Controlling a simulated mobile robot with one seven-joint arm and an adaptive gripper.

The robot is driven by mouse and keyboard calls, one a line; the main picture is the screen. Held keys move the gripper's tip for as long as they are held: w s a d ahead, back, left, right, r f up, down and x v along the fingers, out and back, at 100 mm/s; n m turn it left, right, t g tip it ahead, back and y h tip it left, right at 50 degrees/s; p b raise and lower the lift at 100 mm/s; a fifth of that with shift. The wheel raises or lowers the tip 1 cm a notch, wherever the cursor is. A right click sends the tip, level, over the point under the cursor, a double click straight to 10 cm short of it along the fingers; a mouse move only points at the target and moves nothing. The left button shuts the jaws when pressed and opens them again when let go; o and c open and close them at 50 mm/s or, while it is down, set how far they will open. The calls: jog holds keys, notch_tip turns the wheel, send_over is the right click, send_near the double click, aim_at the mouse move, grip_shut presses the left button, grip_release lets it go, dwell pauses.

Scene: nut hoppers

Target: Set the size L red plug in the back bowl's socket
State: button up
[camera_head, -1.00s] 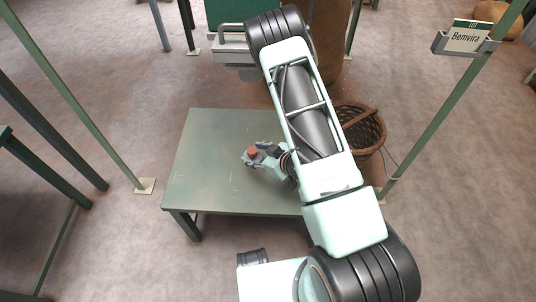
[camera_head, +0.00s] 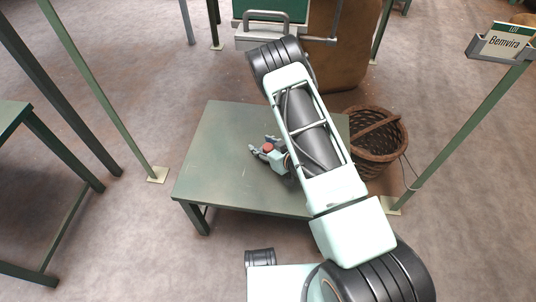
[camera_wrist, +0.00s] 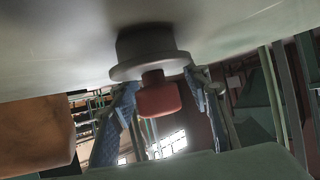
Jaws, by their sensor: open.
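The red plug (camera_head: 268,147) sits at the green table top, near its middle, beside my arm. In the wrist view, its red knob (camera_wrist: 158,96) rises from a wide grey flange and dark round body against the pale table surface. My gripper (camera_head: 263,149) is open, with one finger on each side of the plug; the wrist view also shows the open gripper (camera_wrist: 160,105). Gaps show between the fingers and the red knob. The plug's size mark cannot be read. I cannot make out the back bowl or its socket in either view.
The green table (camera_head: 225,160) has bare room left of the plug. A wicker basket (camera_head: 388,140) stands right of it. A green panel with a grey frame (camera_head: 270,10) and a brown sack (camera_head: 340,50) are behind.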

jog(key=shift+x, duration=0.9)
jog(key=shift+c, duration=0.2)
grip_shut()
jog(key=shift+s, duration=0.1)
